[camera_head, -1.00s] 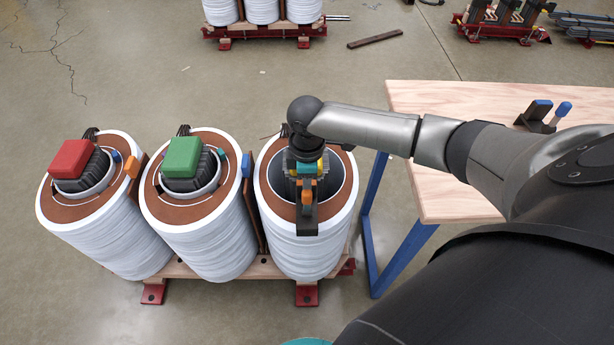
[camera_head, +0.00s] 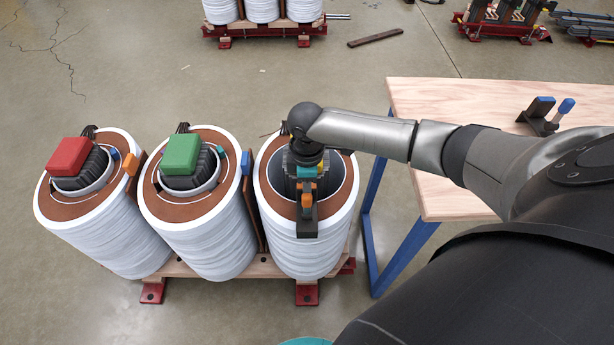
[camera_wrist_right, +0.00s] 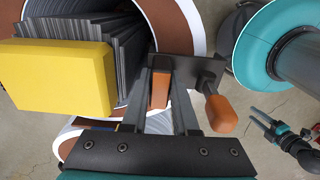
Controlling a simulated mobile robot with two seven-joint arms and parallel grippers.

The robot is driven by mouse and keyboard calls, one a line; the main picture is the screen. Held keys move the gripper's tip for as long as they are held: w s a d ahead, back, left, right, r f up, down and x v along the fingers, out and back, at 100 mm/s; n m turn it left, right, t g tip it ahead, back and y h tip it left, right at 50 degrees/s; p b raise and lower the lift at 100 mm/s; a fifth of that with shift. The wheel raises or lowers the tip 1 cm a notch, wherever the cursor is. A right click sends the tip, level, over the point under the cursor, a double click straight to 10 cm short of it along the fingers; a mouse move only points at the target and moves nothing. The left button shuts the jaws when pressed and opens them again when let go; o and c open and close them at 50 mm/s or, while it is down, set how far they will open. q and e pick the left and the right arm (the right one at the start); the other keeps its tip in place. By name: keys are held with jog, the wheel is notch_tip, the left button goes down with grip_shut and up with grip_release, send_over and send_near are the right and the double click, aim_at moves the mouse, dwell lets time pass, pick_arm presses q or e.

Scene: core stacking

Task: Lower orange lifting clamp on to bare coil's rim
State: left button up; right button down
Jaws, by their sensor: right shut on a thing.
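The bare coil (camera_head: 308,248) is the rightmost white-wound coil, with a brown top and an open bore. My right gripper (camera_head: 306,185) is over the front of its bore, shut on the orange lifting clamp (camera_head: 307,222). The clamp has a dark body, which overlaps the coil's front rim in the head view; I cannot tell whether it touches. In the right wrist view my right gripper (camera_wrist_right: 165,95) has orange between its fingers, and the clamp's orange handle (camera_wrist_right: 220,113) sticks out to the right.
A yellow block (camera_wrist_right: 65,75) sits by dark laminations at left in the wrist view. Two coils stand left, one with a red block (camera_head: 70,156), one with a green block (camera_head: 182,153). A wooden table (camera_head: 450,100) at right bears a dark clamp with blue parts (camera_head: 540,115).

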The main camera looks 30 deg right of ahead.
jog(key=shift+f+b, duration=0.35)
jog(key=shift+f, duration=0.5)
pick_arm(q)
jog(key=shift+f, duration=0.45)
pick_arm(e)
jog(key=c, duration=0.6)
grip_release()
jog(key=shift+s+f, duration=0.1)
pick_arm(q)
jog(key=shift+a+f, duration=0.1)
pick_arm(e)
notch_tip(320, 180, up, 4)
jog(key=shift+f+p, duration=0.1)
jog(key=shift+p, duration=0.85)
notch_tip(320, 180, up, 3)
jog(key=shift+r+p, duration=0.2)
jog(key=shift+p, duration=0.6)
notch_tip(320, 180, up, 4)
jog(key=shift+p, duration=0.85)
pick_arm(q)
jog(key=s+a, duration=0.2)
jog(key=s, duration=0.6)
jog(key=shift+s+a, duration=0.2)
jog(key=shift+a, duration=0.05)
pick_arm(e)
jog(key=shift+r, duration=0.5)
